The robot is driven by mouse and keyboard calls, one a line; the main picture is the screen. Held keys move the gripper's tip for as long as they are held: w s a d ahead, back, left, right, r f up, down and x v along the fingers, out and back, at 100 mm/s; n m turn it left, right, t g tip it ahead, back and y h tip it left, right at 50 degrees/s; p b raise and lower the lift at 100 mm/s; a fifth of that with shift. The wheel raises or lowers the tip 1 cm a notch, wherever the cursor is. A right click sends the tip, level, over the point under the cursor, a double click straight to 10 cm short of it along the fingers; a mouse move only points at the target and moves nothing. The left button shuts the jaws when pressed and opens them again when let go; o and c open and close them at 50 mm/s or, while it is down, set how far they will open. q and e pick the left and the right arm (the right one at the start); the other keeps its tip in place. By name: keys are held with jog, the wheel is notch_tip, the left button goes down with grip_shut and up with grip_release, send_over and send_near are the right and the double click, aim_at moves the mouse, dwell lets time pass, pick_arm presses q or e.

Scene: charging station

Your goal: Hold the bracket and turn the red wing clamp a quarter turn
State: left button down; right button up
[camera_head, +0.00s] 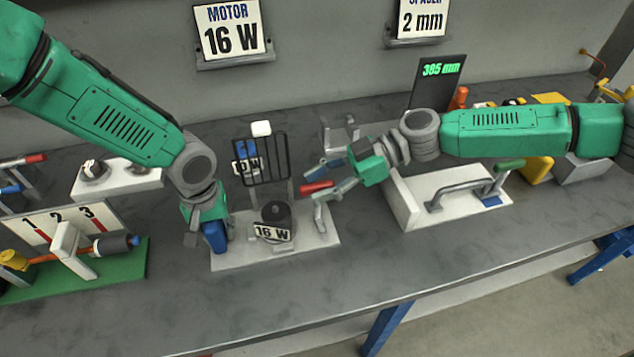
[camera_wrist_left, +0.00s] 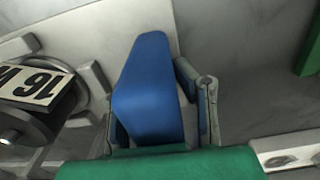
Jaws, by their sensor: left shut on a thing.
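A white base plate (camera_head: 320,237) carries a dark round motor (camera_head: 276,214) labelled 16 W (camera_head: 271,232) and a black wire guard (camera_head: 262,160). My left gripper (camera_head: 212,232) is shut on an upright blue bracket piece (camera_head: 215,240) at the plate's left edge. In the left wrist view the blue bracket piece (camera_wrist_left: 150,95) stands between the fingers, beside the motor (camera_wrist_left: 25,125). A red wing clamp (camera_head: 316,187) sticks out to the right of the motor. My right gripper (camera_head: 318,185) is open, its fingers spread on either side of the clamp; contact cannot be told.
At left is a green board (camera_head: 118,270) with an orange-and-black part and a 1 2 3 sign (camera_head: 62,222). A white fixture with a grey handle (camera_head: 462,190) stands at right. A display (camera_head: 440,72) reads 385 mm. The table's front strip is clear.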

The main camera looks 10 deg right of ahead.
jog(key=shift+a+f, duration=0.1)
jog(key=shift+a, duration=0.1)
grip_shut()
